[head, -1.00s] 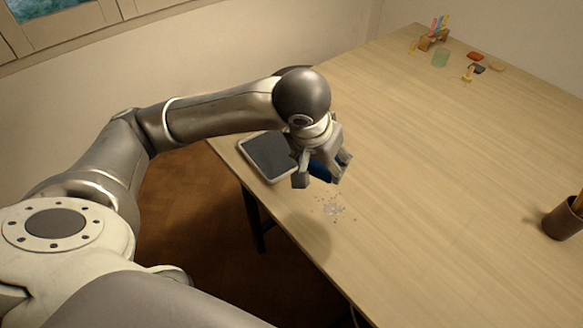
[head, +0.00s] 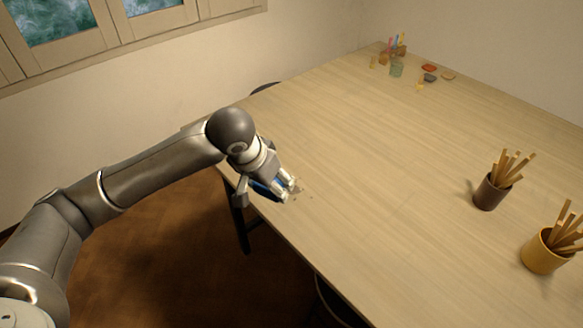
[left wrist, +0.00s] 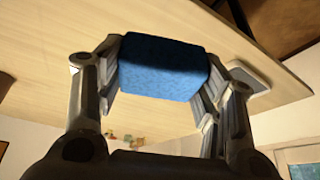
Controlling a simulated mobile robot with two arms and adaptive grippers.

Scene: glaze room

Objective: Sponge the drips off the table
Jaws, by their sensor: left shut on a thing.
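My left gripper (head: 268,188) is shut on a blue sponge (left wrist: 165,68), with a finger on either side of it. The sponge also shows as a blue strip between the fingers in the head view (head: 262,190). The gripper is low at the near left edge of the pale wooden table (head: 380,150). A few small drips (head: 304,189) show just right of the fingertips; the gripper hides the rest of that spot. I cannot tell whether the sponge touches the table. My right gripper is not in view.
A brown pot (head: 487,196) and a yellow pot (head: 541,255) of wooden sticks stand at the right. A dark-topped tray (left wrist: 248,78) lies near the table edge. The table's middle is clear.

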